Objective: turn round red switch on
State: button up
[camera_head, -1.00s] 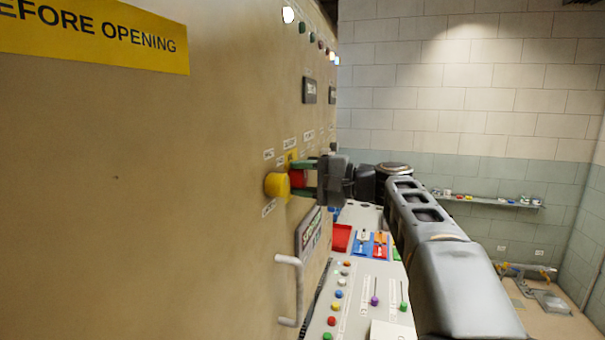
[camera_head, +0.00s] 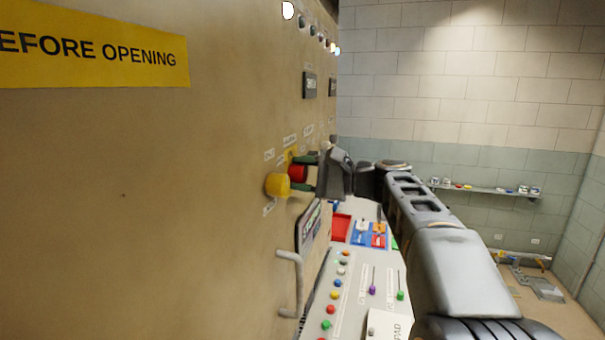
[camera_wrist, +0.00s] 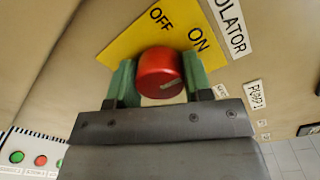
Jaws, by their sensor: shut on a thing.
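The round red switch (camera_wrist: 160,72) sits on a yellow plate (camera_wrist: 128,42) marked OFF and ON. In the wrist view a pale mark on its face points toward the right, on the ON side. My gripper (camera_wrist: 158,82) is shut on the switch, with one green finger on each side of it. In the head view the red switch (camera_head: 297,173) shows between the fingers of my gripper (camera_head: 302,174), just behind a yellow knob (camera_head: 277,185).
The beige cabinet wall (camera_head: 150,200) fills the left. A grey handle (camera_head: 296,280) sticks out below the switch. A sloped console (camera_head: 350,290) with several buttons and levers lies below my arm. A shelf (camera_head: 490,190) hangs on the far wall.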

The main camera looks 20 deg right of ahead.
jog(key=shift+f, duration=0.1)
jog(key=o, duration=0.9)
jog(key=shift+o, duration=0.2)
jog(key=shift+d, duration=0.1)
jog(key=b+v, duration=0.3)
jog(key=v, duration=1)
jog(key=shift+s+d, duration=0.2)
jog(key=shift+d, duration=0.1)
